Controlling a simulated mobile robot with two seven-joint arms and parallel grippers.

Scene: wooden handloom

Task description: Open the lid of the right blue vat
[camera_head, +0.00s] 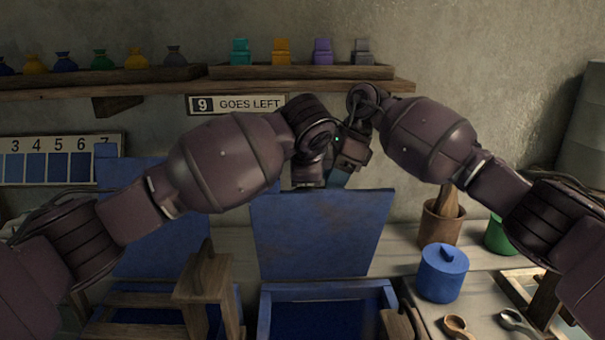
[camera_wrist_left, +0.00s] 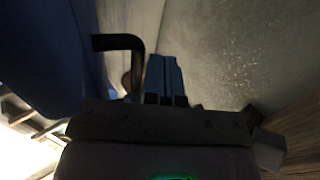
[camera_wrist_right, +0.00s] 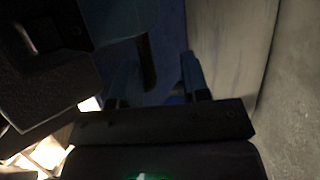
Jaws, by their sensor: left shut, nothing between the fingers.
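The right blue vat (camera_head: 325,310) stands at the bottom centre of the head view, its top open. Its blue lid (camera_head: 320,235) stands raised at the back edge, facing me. My left gripper (camera_wrist_left: 165,78) is shut and empty at the lid's top edge, beside a dark bent handle (camera_wrist_left: 120,43) in the left wrist view. My right gripper (camera_head: 338,178) is above the lid's top edge. In the right wrist view its fingers (camera_wrist_right: 158,82) are apart, with a dark bar (camera_wrist_right: 147,62) between them; contact is unclear. The left fingertips are hidden in the head view.
Another raised blue lid (camera_head: 150,250) is at left, behind a wooden frame (camera_head: 205,275). A blue lidded jar (camera_head: 443,272), a brown pot (camera_head: 440,222) and spoons (camera_head: 515,320) stand at right. A shelf (camera_head: 300,86) crosses the wall above. My two wrists are very close together.

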